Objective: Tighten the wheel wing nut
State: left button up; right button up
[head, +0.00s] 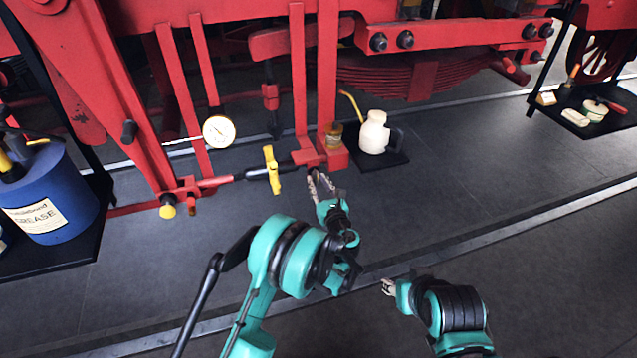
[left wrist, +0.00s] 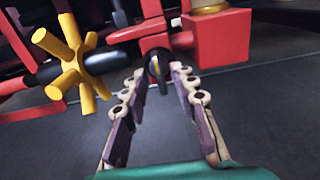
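A yellow spoked hand wheel (head: 271,170) sits on a dark horizontal rod joined to the red linkage. In the left wrist view the yellow wheel (left wrist: 70,62) is at the upper left, outside my fingers. My left gripper (head: 320,183) is open, to the right of the wheel and just below the red block. In the left wrist view, my left gripper (left wrist: 160,82) has its fingers apart, with a small dark fitting (left wrist: 157,66) in line between the tips; I cannot tell whether they touch it. My right gripper (head: 387,287) is low over the floor, its fingers too small to judge.
A dial gauge (head: 219,131) is up left of the wheel. A cream oil can (head: 374,134) stands on a black mat behind my left gripper. A blue grease drum (head: 48,198) is at left. Red bars hang above.

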pick_arm(q)
jog(key=v, duration=1.2)
jog(key=s+a+r+n+g, duration=0.3)
jog(key=a+r+n, duration=0.1)
jog(key=a+n, duration=0.4)
jog(key=s+a+r+n+g, duration=0.3)
jog(key=a+n+g, duration=0.1)
jog(key=a+n, duration=0.4)
jog(key=s+a+n+g+h, duration=0.1)
jog(key=s+a+n+h, duration=0.1)
jog(key=s+n, duration=0.6)
jog(key=s+a+n+g+h, duration=0.2)
jog(key=s+n, duration=0.6)
jog(key=s, duration=0.5)
jog(key=shift+s+a+r+n+h, duration=0.25)
jog(key=shift+a+r+n+h, duration=0.1)
jog(key=shift+a+h, duration=0.5)
